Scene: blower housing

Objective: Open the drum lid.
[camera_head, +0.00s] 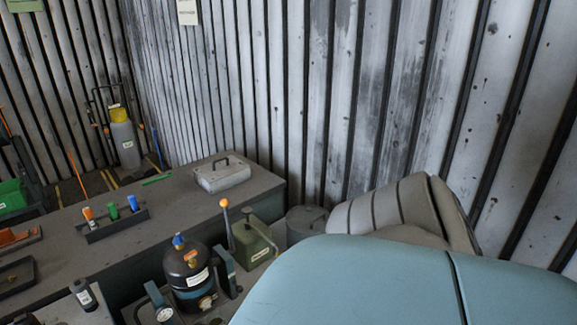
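A dark grey round drum (303,233) stands beyond the bench's right end, near the back wall. Its flat grey lid (308,213) sits on top and looks shut. A large pale-blue rounded surface in front hides the drum's lower part. Neither of my grippers shows in the head view, so I cannot see where they are relative to the drum.
A black bottle-shaped vessel (190,275) stands nearer. The dark bench (170,208) holds a grey box (222,176) and a tool rack (118,223). A beige ribbed shape (400,207) crowds the drum's right.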

